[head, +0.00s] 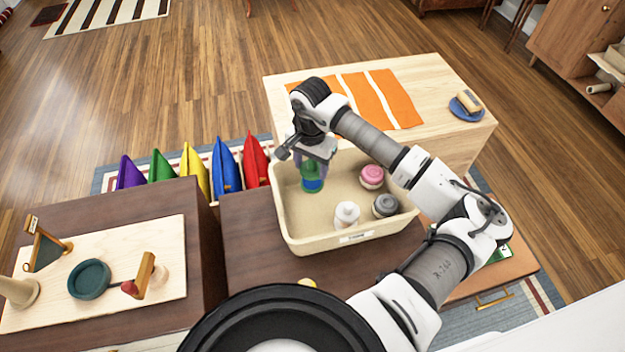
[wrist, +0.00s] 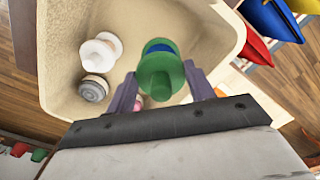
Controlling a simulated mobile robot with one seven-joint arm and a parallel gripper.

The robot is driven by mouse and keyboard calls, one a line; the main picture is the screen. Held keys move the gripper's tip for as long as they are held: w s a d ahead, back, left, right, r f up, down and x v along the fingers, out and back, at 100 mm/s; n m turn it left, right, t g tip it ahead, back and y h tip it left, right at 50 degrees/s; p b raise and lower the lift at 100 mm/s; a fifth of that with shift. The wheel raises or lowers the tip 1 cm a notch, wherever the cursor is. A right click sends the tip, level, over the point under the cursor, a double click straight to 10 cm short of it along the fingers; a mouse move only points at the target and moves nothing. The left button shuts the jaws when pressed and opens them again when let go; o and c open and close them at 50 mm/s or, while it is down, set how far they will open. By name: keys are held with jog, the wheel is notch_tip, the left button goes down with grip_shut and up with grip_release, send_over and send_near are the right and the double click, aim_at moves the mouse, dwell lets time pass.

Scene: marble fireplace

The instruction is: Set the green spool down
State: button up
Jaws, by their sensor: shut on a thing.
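The green spool (head: 311,180) has a blue band around its middle. My gripper (head: 314,160) is shut on it and holds it in the left part of the cream bin (head: 290,228). In the wrist view the green spool (wrist: 160,75) is between my two purple-grey fingers. I cannot tell whether its base touches the bin floor. A pink spool (head: 372,176), a grey spool (head: 385,205) and a white spool (head: 347,213) stand in the bin to its right. The wrist view also shows the white spool (wrist: 100,52) and the grey spool (wrist: 93,88).
The bin's walls stand close around the spools. Behind it is a pale wooden table with an orange striped cloth (head: 385,100) and a blue plate (head: 466,107). Several coloured pennant-like pieces stand to the left. A board with a teal dish (head: 89,279) lies at the front left.

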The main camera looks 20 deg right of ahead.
aim_at(311, 181)
notch_tip(311, 181, down, 8)
jog(key=shift+r+p, duration=0.15)
jog(key=shift+p, duration=0.55)
jog(key=shift+f+b, duration=0.3)
jog(key=shift+b, duration=0.05)
jog(key=o, duration=1)
jog(key=shift+r, duration=0.1)
jog(key=shift+r, duration=0.1)
jog(key=shift+r+p, duration=0.15)
jog(key=shift+p, duration=0.3)
jog(key=shift+w+r+b, duration=0.1)
jog(key=shift+r+b, duration=0.3)
notch_tip(311, 181, up, 11)
jog(key=b, duration=0.2)
jog(key=shift+b, duration=0.4)
